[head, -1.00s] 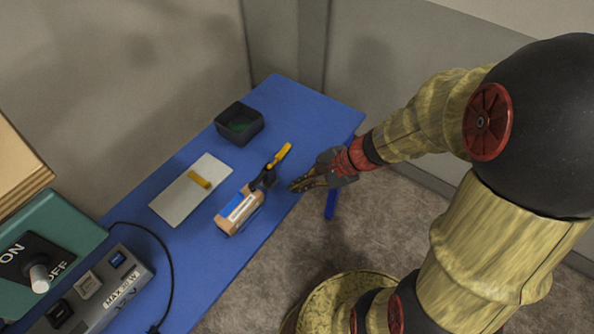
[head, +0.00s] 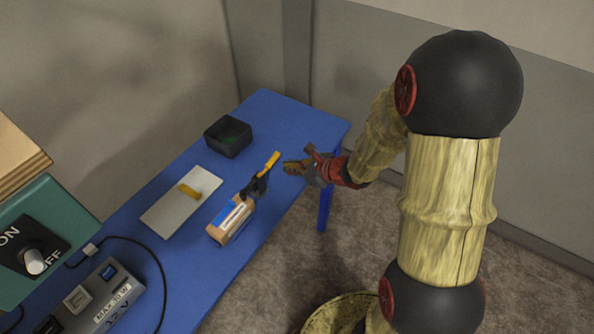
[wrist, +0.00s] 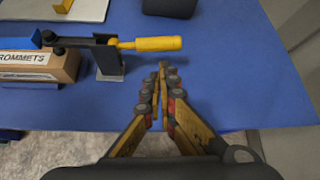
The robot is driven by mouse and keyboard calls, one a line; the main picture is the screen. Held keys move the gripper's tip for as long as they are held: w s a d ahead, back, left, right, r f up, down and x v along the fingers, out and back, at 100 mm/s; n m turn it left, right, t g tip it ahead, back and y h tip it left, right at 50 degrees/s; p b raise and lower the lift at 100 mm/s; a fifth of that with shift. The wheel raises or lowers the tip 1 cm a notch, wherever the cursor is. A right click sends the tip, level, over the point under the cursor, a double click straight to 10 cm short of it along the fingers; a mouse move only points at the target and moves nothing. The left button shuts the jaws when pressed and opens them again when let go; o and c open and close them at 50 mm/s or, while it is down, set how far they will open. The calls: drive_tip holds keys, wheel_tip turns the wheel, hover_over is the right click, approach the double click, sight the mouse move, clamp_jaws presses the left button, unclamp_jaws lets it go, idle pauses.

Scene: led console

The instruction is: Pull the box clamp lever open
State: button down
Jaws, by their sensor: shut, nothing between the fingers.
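The box clamp has a yellow-handled lever (head: 267,163) on a black mechanism (head: 256,187), mounted at the end of a cardboard box (head: 226,230) with a white label and blue top piece. The lever handle (wrist: 150,44) also shows in the wrist view, lying across the top and pointing right from the black clamp body (wrist: 108,58). The box's label reads GROMMETS in part. My gripper (head: 287,167) is shut and empty, just right of the lever tip in the head view. In the wrist view the gripper's fingertips (wrist: 162,68) lie just below the handle, apparently apart from it.
The blue table (head: 275,118) holds a dark open bin (head: 228,136), a white plate (head: 172,212) with a yellow handle (head: 189,191), and a grey power strip (head: 110,295) with a cable. A green ON/OFF switch box (head: 48,225) is at left. The table's right end is bare.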

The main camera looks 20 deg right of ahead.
sight(270, 164)
drive_tip(key=shift+b+x, duration=0.35)
drive_tip(key=shift+x, duration=1.85)
